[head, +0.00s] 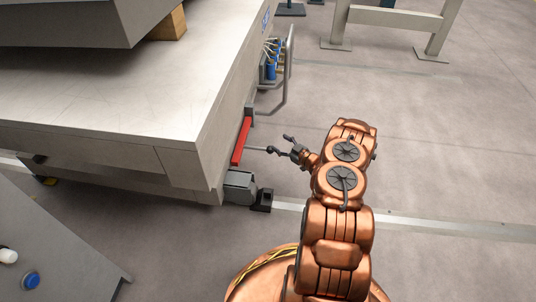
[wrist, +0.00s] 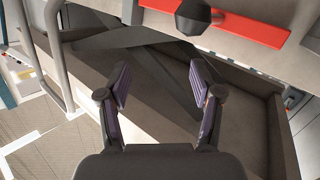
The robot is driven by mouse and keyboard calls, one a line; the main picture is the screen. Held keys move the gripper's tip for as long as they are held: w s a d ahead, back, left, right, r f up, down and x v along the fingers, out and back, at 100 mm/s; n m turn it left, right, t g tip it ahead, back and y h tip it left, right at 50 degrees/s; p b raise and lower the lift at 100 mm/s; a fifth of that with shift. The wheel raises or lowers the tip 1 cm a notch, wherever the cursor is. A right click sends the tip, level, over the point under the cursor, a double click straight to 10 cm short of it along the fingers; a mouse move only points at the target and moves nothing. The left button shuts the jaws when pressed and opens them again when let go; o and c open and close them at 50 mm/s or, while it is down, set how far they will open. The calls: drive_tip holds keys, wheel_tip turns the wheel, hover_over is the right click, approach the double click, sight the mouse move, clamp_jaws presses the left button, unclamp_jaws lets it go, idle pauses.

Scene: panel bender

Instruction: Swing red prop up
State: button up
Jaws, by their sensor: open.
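The red prop (head: 241,141) is a flat bar on the side of the pale machine bed, at the end facing my arm. In the wrist view the red bar (wrist: 248,27) crosses the top right, and a dark knob (wrist: 194,17) stands out in front of it. In the head view a thin grey rod (head: 257,148) sticks out from the bar towards my gripper (head: 281,144). My gripper is open; in the wrist view its two fingers (wrist: 160,80) are spread with nothing between them. The knob is beyond the fingertips, towards the top of the picture.
A bent grey tube handle (head: 289,70) and blue cylinders (head: 271,70) are on the machine side beyond the prop. A grey rounded block (head: 240,187) with a black foot (head: 262,200) sits below the bed's near corner. The floor (head: 440,150) to the right is open.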

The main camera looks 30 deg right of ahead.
sight(271, 149)
drive_tip(key=s+a+f+t+y+b, duration=0.1)
drive_tip(key=s+f+b, duration=0.15)
drive_tip(key=f, duration=0.35)
drive_tip(key=b+x, duration=0.1)
drive_tip(key=x, duration=0.2)
drive_tip(key=a+b+x, duration=0.1)
drive_tip(key=x, duration=0.1)
drive_tip(key=shift+w+r, duration=0.2)
drive_tip(key=shift+w, duration=0.1)
drive_tip(key=shift+w+a+r+b, duration=0.15)
drive_tip(key=shift+w+b, duration=0.25)
drive_tip(key=shift+w, duration=0.2)
drive_tip(key=shift+c, duration=0.2)
drive_tip(key=shift+d, duration=0.2)
clamp_jaws()
drive_tip(key=shift+r, duration=0.1)
